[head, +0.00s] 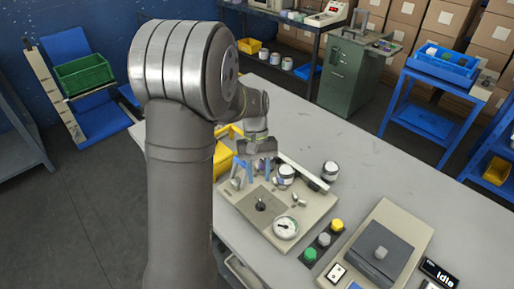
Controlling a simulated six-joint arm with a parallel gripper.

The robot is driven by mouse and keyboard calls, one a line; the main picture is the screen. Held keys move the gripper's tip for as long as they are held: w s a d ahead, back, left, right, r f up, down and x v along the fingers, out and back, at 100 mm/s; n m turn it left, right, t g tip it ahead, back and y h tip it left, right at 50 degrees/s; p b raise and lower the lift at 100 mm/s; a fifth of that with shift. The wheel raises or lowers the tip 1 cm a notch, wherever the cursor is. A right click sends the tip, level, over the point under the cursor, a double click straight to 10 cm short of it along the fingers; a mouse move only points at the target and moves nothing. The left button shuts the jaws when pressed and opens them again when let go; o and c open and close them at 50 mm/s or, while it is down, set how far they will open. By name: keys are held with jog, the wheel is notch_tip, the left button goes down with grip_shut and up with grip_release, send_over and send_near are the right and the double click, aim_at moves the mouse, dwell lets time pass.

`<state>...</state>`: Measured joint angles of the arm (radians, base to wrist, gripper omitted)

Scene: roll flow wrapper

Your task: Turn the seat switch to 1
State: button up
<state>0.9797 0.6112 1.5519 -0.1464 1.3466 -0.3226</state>
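A beige control panel (313,213) lies on the grey table. It carries a black knob or lever (260,205) on a darker plate, a round dial gauge (285,227) and small silver levers (298,200). A white rocker-like switch (337,272) sits nearer the front. Labels are too small to read, so I cannot tell which control is the seat switch or its position. My gripper (252,170) is above the panel's back left part, its blue fingers apart and nothing visible between them. I cannot tell whether they touch anything; my arm hides some of the table on the left.
Green, grey and yellow buttons (323,240) stand in a row right of the panel. A yellow bin (222,160) is behind my arm. The table's back right is clear.

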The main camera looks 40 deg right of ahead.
jog(key=v, duration=0.9)
jog(key=shift+o, duration=0.5)
jog(key=shift+f, duration=0.1)
jog(key=shift+o, duration=1.4)
jog(key=shift+s+d, duration=0.1)
jog(key=m+t+y, duration=0.1)
jog(key=m+t, duration=0.5)
jog(key=m, duration=1.2)
send_over(265, 206)
jog(key=s+d, duration=0.4)
jog(key=d, duration=0.1)
jog(key=x, duration=1.7)
jog(key=shift+w+f, duration=0.1)
jog(key=shift+w, duration=0.25)
